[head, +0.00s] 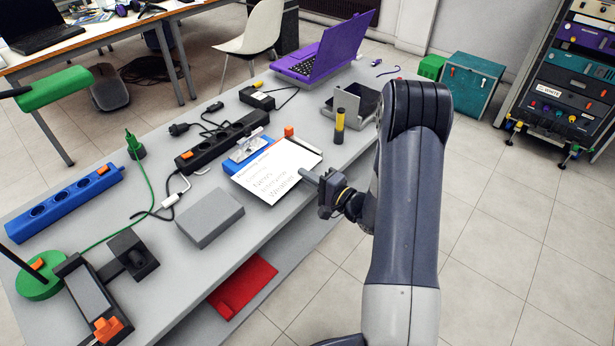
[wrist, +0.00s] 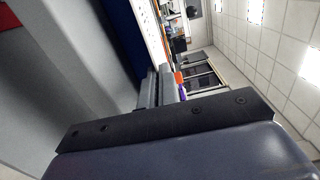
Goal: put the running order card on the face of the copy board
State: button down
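The running order card (head: 278,172) is a white sheet with printed words, News and Weather among them. It lies over the blue copy board (head: 232,166), covering most of its face; a clear and silver clip (head: 248,147) shows at the board's upper left. I cannot tell whether the card touches the board. My gripper (head: 309,177) is at the card's near right edge, its fingers close together on that edge. In the wrist view the fingers (wrist: 160,88) meet at the white card edge (wrist: 152,35), with the board's blue (wrist: 121,35) beside it.
A grey block (head: 210,218) sits in front of the board on the grey table. A black power strip (head: 222,140) is behind it. A yellow and black cylinder (head: 339,127) and an open grey box (head: 352,102) stand to the right. A red item (head: 243,285) lies below the tabletop.

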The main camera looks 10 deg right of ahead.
jog(key=shift+f, duration=0.15)
jog(key=c, duration=1.7)
grip_release()
